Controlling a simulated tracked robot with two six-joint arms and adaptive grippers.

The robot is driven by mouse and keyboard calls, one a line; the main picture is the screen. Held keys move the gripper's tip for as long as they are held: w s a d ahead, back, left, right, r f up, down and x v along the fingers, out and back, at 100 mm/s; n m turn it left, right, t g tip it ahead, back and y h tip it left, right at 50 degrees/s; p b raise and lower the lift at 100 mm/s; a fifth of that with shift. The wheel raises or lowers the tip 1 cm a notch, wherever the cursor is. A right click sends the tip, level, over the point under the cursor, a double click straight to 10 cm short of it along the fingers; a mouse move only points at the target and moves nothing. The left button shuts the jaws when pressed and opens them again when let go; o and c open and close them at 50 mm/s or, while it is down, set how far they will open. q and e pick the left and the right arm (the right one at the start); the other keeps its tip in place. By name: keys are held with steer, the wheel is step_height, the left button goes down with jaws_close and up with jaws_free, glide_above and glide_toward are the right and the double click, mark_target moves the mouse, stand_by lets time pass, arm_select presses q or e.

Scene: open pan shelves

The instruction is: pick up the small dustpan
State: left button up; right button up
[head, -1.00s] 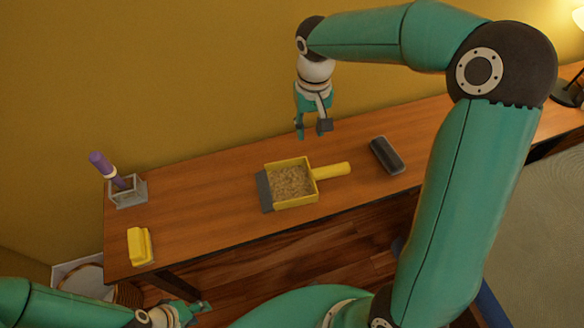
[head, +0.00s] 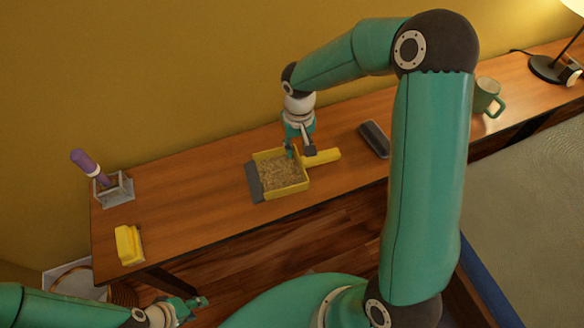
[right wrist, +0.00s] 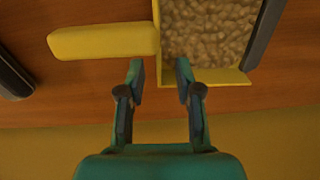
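The small yellow dustpan (head: 294,188) lies on the wooden desk, filled with tan granular litter (head: 279,173), its dark lip to the left and its yellow handle (head: 325,157) to the right. My right gripper (head: 299,156) is open above the pan's far right corner, by the base of the handle. In the right wrist view the open fingers (right wrist: 160,72) point at the pan's corner, with the handle (right wrist: 104,42) to the left. Whether they touch the pan is unclear. My left gripper (head: 197,302) is low at the front left, away from the desk; its fingers are too small to judge.
On the desk (head: 200,206) are a dark oblong object (head: 374,139), a yellow block-like object (head: 129,244), a purple-handled tool (head: 86,164) in a grey holder (head: 115,191), a green mug (head: 488,97) and a lamp (head: 552,69). The yellow wall is close behind the desk.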

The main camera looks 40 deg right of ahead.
mark_target(298, 154)
step_height(298, 154, down, 4)
steer(key=shift+d+r, duration=0.1)
steer(key=shift+r, duration=0.05)
jaws_close()
